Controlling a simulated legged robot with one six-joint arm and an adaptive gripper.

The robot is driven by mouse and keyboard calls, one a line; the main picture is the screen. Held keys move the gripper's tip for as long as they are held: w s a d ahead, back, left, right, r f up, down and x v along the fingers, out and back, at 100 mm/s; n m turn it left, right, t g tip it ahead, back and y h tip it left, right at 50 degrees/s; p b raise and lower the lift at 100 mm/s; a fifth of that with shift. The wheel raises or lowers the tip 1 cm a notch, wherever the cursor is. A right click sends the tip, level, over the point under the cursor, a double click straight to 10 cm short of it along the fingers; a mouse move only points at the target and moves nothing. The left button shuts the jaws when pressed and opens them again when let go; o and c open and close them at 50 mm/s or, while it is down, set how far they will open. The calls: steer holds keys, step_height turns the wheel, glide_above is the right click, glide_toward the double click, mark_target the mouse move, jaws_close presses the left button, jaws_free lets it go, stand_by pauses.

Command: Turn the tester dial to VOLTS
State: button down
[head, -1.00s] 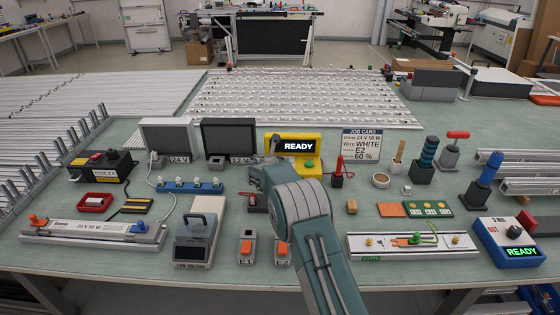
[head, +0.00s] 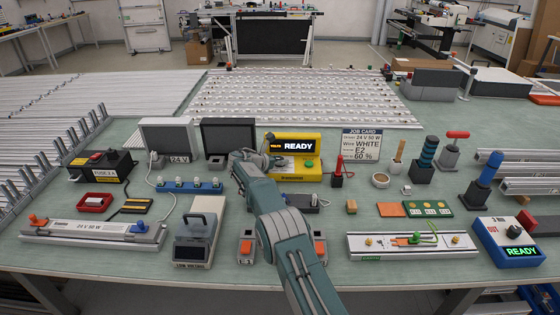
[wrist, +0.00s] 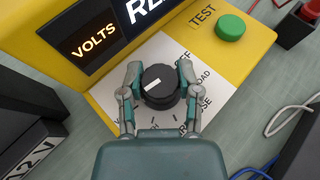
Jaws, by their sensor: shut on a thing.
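The yellow tester (head: 299,175) stands at the back middle of the table; its screen (head: 292,146) reads VOLTS and READY. In the wrist view, VOLTS is lit in amber on the screen (wrist: 93,42). The black dial (wrist: 160,87) sits on a white face, its white mark pointing left and slightly down. My gripper (wrist: 159,78) is shut on the dial, one finger on each side. Printed labels around the dial are partly hidden by the fingers; part of a V-word shows at lower left. In the head view my gripper (head: 243,156) hides the dial.
A green TEST button (wrist: 230,27) is right of the dial. A dark monitor (head: 228,136) stands close left of the tester. A blue strip with several bulbs (head: 189,186) lies left of my arm. A red probe in a black block (head: 337,171) stands right of the tester.

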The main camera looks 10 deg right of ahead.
steer(key=shift+a, duration=0.1)
stand_by(0.4)
steer(key=shift+c, duration=1.5)
jaws_free()
steer(key=shift+w+a, duration=0.1)
steer(key=v, duration=1.2)
steer(key=shift+w, duration=0.1)
